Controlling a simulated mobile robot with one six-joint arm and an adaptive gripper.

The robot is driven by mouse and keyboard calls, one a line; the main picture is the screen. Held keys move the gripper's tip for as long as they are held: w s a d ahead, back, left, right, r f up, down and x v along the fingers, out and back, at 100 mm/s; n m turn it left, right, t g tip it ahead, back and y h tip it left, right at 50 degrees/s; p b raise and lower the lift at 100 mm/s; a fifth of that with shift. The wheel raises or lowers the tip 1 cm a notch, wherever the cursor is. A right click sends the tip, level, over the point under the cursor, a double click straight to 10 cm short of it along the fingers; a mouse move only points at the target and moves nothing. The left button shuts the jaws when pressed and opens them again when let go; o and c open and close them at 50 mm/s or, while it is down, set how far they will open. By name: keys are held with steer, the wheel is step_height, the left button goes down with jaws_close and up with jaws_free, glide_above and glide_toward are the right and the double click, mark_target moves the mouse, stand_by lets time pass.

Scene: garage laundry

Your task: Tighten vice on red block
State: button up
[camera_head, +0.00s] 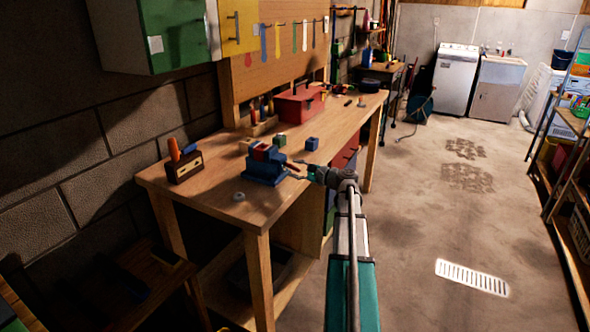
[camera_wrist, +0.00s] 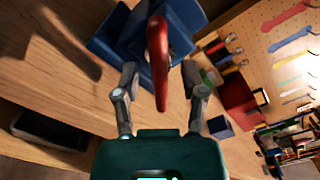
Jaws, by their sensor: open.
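The blue vice (camera_head: 266,172) stands on the wooden workbench near its front edge. The red block (camera_head: 261,152) sits at the top between its jaws; whether the jaws press on it cannot be told. My gripper (camera_head: 296,170) is open at the vice's front side, reaching in from the right. In the wrist view, a red bar (camera_wrist: 158,62), which looks like the vice's handle, stands between the open fingers of my gripper (camera_wrist: 161,75), with the blue vice (camera_wrist: 178,22) behind it. Contact between fingers and bar is not clear. The red block cannot be made out in the wrist view.
On the workbench (camera_head: 205,203) are a blue cube (camera_head: 312,143), a green cube (camera_head: 280,140), a red toolbox (camera_head: 301,104), a wooden tool holder (camera_head: 185,167) and a pale ring (camera_head: 238,196). A pegboard rises behind. Open floor (camera_head: 420,225) lies to the right.

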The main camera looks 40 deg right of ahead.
steer(key=shift+w+a, duration=0.1)
steer(key=shift+w, duration=0.1)
steer(key=shift+c, duration=0.2)
jaws_close()
steer(key=shift+m, duration=1.1)
